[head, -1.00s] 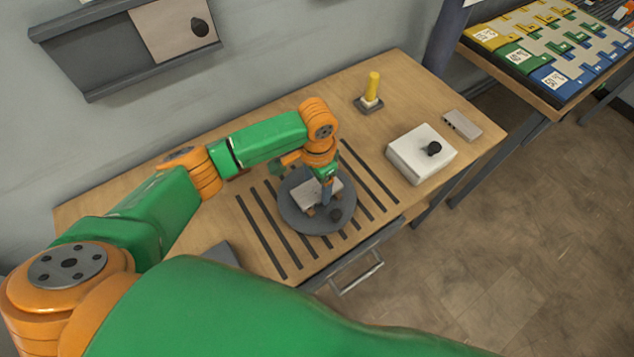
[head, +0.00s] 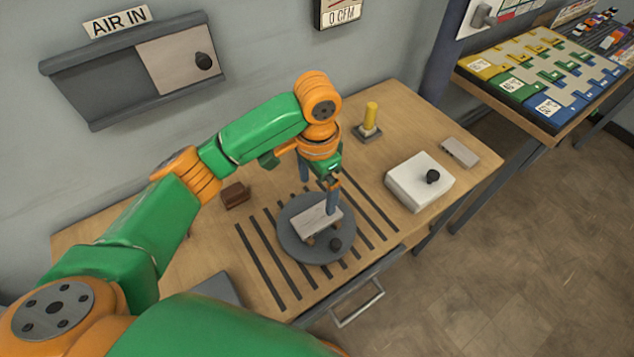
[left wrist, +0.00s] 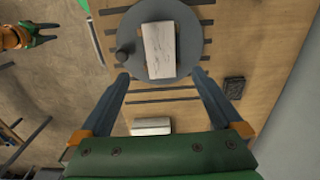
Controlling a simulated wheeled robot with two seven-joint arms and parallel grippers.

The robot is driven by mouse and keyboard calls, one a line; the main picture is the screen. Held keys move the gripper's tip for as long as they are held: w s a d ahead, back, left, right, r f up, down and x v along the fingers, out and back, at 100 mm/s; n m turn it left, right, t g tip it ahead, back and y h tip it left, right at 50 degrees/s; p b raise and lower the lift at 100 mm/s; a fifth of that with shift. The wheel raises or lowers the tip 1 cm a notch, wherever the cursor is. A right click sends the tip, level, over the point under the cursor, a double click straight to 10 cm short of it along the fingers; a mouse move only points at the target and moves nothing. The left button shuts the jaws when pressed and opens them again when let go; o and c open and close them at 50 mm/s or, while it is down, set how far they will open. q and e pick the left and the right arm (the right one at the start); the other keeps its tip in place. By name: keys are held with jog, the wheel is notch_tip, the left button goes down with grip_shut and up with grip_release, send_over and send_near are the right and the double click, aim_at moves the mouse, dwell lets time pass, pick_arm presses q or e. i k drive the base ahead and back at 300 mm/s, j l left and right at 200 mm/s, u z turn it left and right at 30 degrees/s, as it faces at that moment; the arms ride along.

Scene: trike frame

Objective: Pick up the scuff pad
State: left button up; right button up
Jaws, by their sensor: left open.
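A small reddish-brown block (head: 235,194), which looks like the scuff pad, lies on the workbench left of the round grey turntable (head: 287,246). An orange and dark gripper, seemingly my right one (left wrist: 45,33), shows small at the top left of that view.
A pale block (head: 308,222) lies on the turntable, beside a black knob (head: 336,244). A yellow handle (head: 371,115) stands upright at the back. A white box (head: 408,185) and a grey block (head: 460,152) are at the right. Dark slots cross the bench (head: 420,110).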

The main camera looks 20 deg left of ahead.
aim_at(232, 195)
jog(key=k+l, duration=0.2)
jog(key=k, duration=0.3)
jog(key=k+l, duration=0.2)
jog(key=k, duration=0.25)
